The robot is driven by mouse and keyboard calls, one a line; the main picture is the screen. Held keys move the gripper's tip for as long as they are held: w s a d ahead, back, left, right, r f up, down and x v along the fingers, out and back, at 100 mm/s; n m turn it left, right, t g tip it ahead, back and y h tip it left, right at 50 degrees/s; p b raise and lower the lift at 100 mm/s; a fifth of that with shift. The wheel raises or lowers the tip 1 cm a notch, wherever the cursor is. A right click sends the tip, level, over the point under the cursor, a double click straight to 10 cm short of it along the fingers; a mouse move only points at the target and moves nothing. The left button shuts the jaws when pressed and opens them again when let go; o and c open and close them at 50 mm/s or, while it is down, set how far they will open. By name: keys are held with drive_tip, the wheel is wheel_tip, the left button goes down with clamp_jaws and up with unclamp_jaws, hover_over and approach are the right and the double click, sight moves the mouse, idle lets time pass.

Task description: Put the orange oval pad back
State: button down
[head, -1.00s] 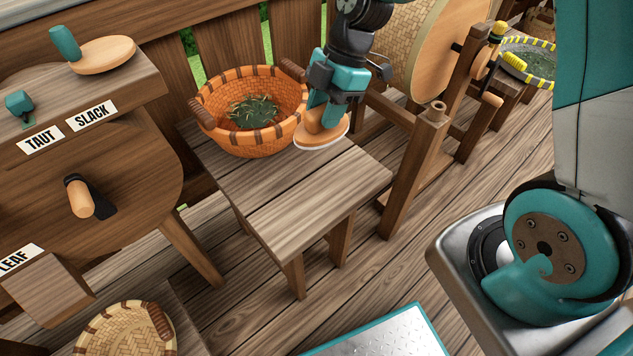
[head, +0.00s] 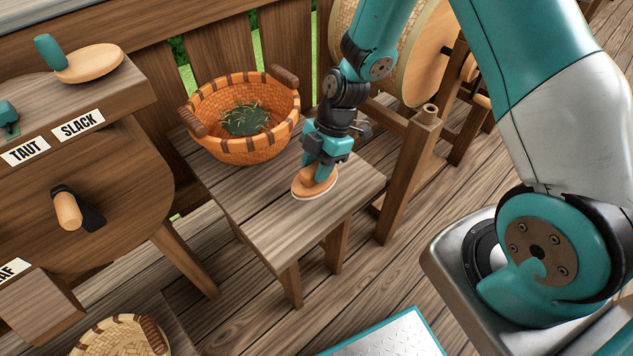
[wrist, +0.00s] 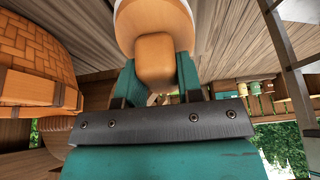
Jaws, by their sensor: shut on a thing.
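The orange oval pad (head: 309,190) has a pale rim underneath and a block-shaped grip on top. My gripper (head: 318,171) is shut on that grip from above. The pad is at the front right part of the small wooden bench (head: 262,217), right at or just over its top; I cannot tell whether it touches. In the wrist view the pad's grip (wrist: 155,62) sits between the two teal fingers, with the pale-edged pad partly cut off at the top.
An orange basket (head: 243,152) with dark leaves stands on the bench's back part, left of my gripper. A wooden post (head: 411,170) stands to the right. A cabinet with TAUT and SLACK labels (head: 82,125) holds a teal-handled wooden disc (head: 90,62). The bench's front is clear.

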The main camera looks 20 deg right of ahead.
drive_tip(key=shift+f, duration=2.75)
drive_tip(key=c, duration=0.8)
unclamp_jaws()
drive_tip(key=shift+f, duration=0.1)
